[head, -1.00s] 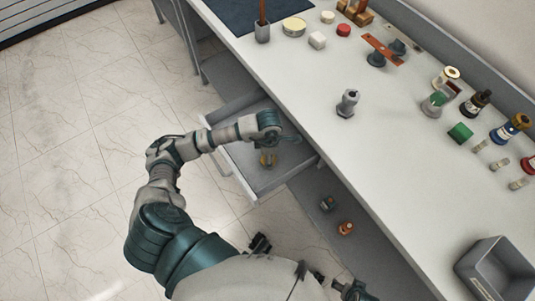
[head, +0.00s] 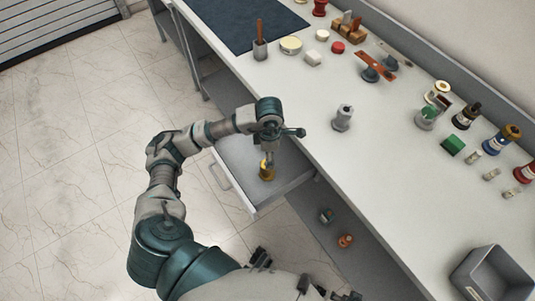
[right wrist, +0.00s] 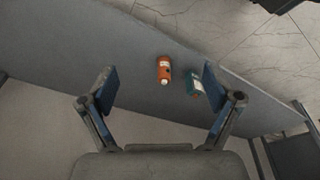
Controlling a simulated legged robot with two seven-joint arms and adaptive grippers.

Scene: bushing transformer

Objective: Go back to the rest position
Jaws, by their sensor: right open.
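My left arm comes in from the left in the head view and reaches over the open drawer (head: 240,188). Beyond the fingers, an orange bottle (right wrist: 164,68) and a teal item (right wrist: 194,84) lie on a grey lower shelf (right wrist: 125,65).
The long worktable (head: 300,95) carries a grey hex-based part (head: 343,118), a green block (head: 453,145), several bushings and spools, and a grey bin (head: 495,275). The drawer sticks out below the table edge. The tiled floor (head: 70,170) at left is clear.

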